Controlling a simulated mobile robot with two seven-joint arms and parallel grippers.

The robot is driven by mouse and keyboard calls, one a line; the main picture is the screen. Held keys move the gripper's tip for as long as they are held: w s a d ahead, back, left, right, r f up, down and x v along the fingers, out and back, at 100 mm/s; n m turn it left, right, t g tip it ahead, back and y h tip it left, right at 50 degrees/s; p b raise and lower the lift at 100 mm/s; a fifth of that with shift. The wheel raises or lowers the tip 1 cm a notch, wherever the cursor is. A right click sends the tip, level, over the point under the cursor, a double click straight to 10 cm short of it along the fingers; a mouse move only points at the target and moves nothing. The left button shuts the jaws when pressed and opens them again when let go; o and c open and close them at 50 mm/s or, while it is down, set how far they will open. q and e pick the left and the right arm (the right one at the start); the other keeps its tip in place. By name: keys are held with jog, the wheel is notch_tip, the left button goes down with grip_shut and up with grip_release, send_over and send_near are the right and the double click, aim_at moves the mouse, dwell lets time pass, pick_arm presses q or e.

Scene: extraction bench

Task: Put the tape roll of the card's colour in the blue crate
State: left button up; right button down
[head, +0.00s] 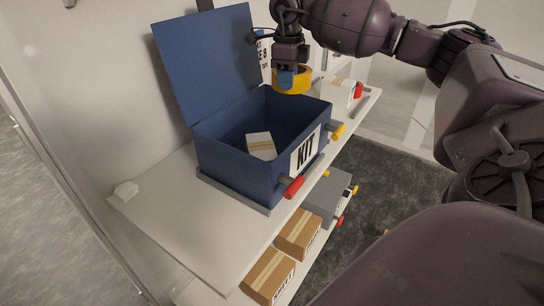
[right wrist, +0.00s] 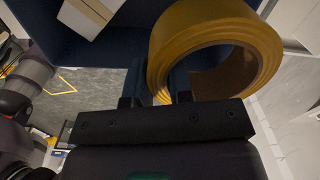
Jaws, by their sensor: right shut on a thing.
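The blue crate (head: 232,168), marked KIT, stands on the white shelf with its lid (head: 205,60) raised. A small white-and-tan box (head: 261,146) lies inside it. My right gripper (head: 287,80) is shut on the wall of a yellow tape roll (head: 302,80), held at the crate's far rim. Whether the roll is over the opening or just beyond is hard to tell. In the right wrist view the roll (right wrist: 166,58) sits between the fingers (right wrist: 158,92), with the crate's inside (right wrist: 35,30) at upper left. My left gripper is not in view. I cannot make out the colour card.
Beyond the crate, a white box (head: 338,93) and a red item (head: 359,90) stand on the shelf (head: 150,215). A lower shelf holds cardboard boxes (head: 268,276) and a grey case (head: 326,200). The upper shelf's near left part is mostly clear.

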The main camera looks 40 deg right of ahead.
jog(key=d+n, duration=0.1)
jog(key=n, duration=1)
send_near(288, 142)
jog(key=s+a+f, duration=0.1)
jog(key=f, duration=0.1)
jog(key=s+a+f, duration=0.1)
jog(key=f, duration=0.1)
jog(key=s+a+f+p, duration=0.1)
jog(key=f, duration=0.1)
jog(key=shift+s+a, duration=0.3)
jog(key=shift+s, duration=0.05)
jog(key=shift+f, duration=0.2)
jog(key=c, duration=1)
grip_release()
jog(key=shift+r, duration=0.1)
notch_tip(288, 142, up, 12)
jog(key=shift+r+b, duration=0.15)
jog(key=shift+b, duration=0.35)
